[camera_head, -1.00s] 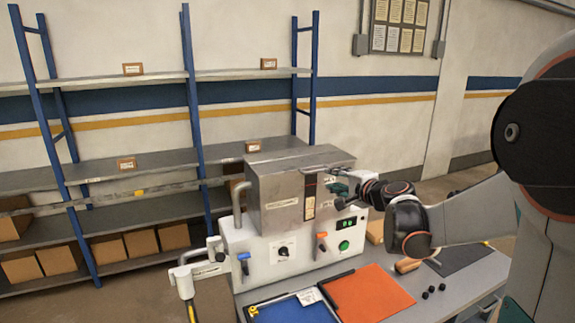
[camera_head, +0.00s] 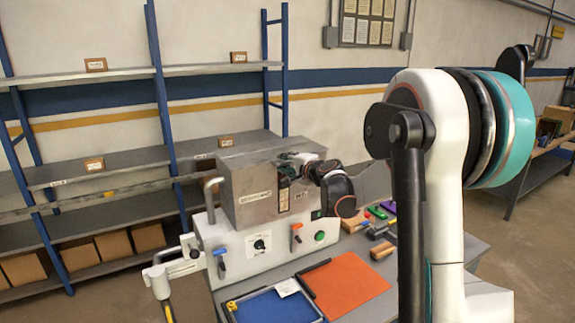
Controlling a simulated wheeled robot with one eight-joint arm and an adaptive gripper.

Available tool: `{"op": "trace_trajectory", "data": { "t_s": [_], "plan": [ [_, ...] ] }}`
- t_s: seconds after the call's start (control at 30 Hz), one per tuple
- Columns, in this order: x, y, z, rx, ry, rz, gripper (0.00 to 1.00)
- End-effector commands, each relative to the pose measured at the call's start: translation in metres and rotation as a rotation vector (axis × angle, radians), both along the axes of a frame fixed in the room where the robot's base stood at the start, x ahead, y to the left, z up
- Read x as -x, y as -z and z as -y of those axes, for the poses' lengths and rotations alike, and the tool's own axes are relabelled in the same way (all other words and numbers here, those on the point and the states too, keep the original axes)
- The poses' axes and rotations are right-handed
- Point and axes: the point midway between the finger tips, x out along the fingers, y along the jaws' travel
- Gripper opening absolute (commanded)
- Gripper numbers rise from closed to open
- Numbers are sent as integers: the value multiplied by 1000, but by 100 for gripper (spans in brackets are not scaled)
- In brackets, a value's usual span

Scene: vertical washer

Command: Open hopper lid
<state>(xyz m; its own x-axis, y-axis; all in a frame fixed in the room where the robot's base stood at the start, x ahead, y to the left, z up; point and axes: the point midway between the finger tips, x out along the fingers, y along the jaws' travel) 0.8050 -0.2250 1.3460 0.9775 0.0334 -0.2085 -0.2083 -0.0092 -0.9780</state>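The washer (camera_head: 228,240) is a white machine on the grey table. Its metal hopper box (camera_head: 252,190) sits on top, with the flat hopper lid (camera_head: 245,156) lying level over it. My gripper (camera_head: 288,172) is at the upper front right of the box, by the lid's front edge, with my arm reaching in from the right. The gripper is small and dark here, and it hides part of the front edge. I cannot tell whether its fingers are apart or touch the lid.
A grey bar handle (camera_head: 209,197) stands at the box's left. A blue tray (camera_head: 275,308) and an orange mat (camera_head: 345,284) lie before the machine. Tools (camera_head: 377,232) lie to the right. Shelving (camera_head: 95,166) stands behind.

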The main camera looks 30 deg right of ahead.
Motion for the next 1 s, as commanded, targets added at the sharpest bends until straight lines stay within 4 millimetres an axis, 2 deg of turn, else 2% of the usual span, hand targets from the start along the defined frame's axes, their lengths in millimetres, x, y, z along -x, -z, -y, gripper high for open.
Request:
{"op": "trace_trajectory", "data": {
  "t_s": [0.27,0.3,0.4,0.43,0.77,1.0],
  "plan": [
    [-2,0,0,0,0,0,29],
    [-2,0,0,0,0,0,27],
    [-2,0,0,0,0,0,4],
    [-2,0,0,1,0,0,0],
    [-2,-2,0,2,0,-9,0],
    [-2,-16,-1,5,-1,-79,0]
  ]
}}
